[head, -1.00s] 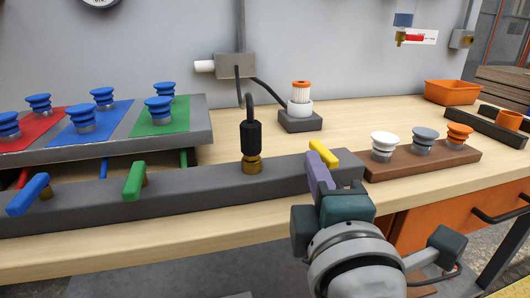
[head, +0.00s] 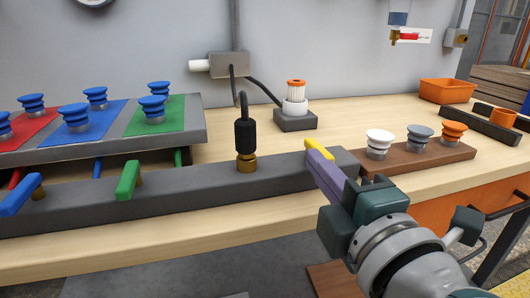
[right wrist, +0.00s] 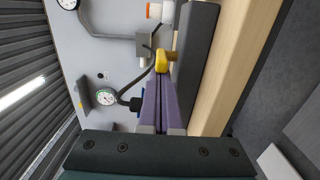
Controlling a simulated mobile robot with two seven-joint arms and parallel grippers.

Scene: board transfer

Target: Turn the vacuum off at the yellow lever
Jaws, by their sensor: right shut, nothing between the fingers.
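The yellow lever (head: 318,147) sits near the right end of the dark grey manifold bar (head: 210,185). It lies slantwise, and the purple fingers partly hide it in the head view. In the right wrist view the yellow lever (right wrist: 162,62) shows just beyond the fingertips. My right gripper (head: 313,162) is shut and empty, with its purple fingertips right beside the lever; I cannot tell if they touch it. The shut fingers also show in the right wrist view (right wrist: 160,82). My left gripper is not in view.
A green lever (head: 128,180) and a blue lever (head: 20,195) stand farther left on the bar. A black hose fitting (head: 245,138) rises from its middle. A brown block (head: 440,160) with white, grey and orange suction cups stands close on the right.

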